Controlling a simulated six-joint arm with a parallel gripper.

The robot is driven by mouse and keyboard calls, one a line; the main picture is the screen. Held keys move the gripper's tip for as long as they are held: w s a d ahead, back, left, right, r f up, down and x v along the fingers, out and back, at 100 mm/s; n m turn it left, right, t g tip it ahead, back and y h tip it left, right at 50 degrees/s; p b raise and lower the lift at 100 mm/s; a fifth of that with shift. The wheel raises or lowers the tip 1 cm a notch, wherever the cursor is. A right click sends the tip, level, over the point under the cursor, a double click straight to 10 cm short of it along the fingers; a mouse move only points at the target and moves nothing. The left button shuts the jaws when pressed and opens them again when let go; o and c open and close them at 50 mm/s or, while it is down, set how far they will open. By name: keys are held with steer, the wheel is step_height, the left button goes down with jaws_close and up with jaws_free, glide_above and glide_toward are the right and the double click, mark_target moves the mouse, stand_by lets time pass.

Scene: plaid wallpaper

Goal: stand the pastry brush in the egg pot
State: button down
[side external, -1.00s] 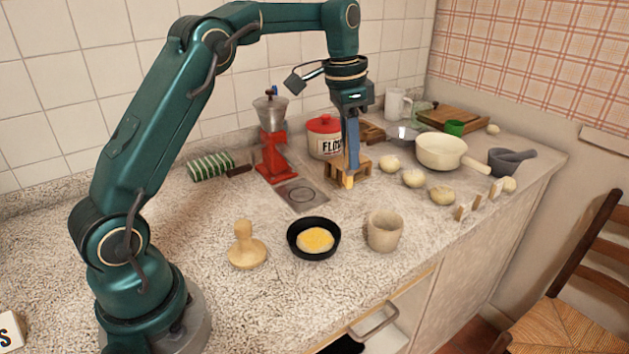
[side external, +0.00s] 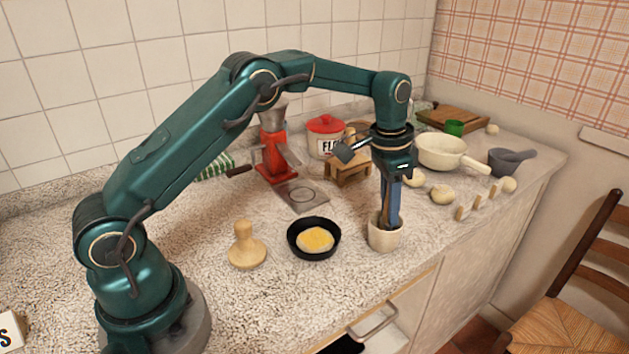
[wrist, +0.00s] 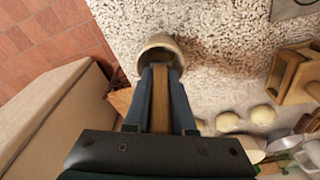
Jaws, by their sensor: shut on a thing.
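The beige pot (side external: 384,239), which I take as the egg pot, stands upright on the speckled counter, right of a black pan. My gripper (side external: 389,219) points down into its mouth, fingertips about at rim height. It is shut on the pastry brush (side external: 384,196), whose brown wooden handle runs upright between the fingers. In the wrist view the brush (wrist: 160,98) lies between the two blue-grey fingers (wrist: 160,78), and the pot's rim (wrist: 161,42) shows just beyond them. The brush's lower end is hidden, so I cannot tell whether it touches the bottom.
The black pan (side external: 296,246) with yellow egg and a wooden press (side external: 246,251) stand left of the pot. Behind are a small wooden stand (side external: 347,172), red grinder (side external: 270,160) and flour tin (side external: 323,126). Dough balls (side external: 442,194) and a cream saucepan (side external: 437,150) are at right.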

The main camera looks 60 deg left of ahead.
steer(key=shift+f, duration=0.1)
steer(key=c, duration=0.8)
jaws_free()
steer(key=shift+o, duration=0.2)
steer(key=r, duration=0.6)
steer(key=shift+s+a+r, duration=0.15)
steer(key=shift+s, duration=0.1)
steer(key=s+r+n+t, duration=0.2)
steer(key=s+r, duration=0.7)
steer(key=s, duration=0.3)
steer(key=s+f+n+t, duration=0.2)
steer(key=s+f, duration=0.3)
steer(key=s, duration=0.7)
steer(key=shift+s+f+y, duration=0.15)
steer(key=shift+f+y, duration=0.05)
steer(key=shift+y, duration=0.1)
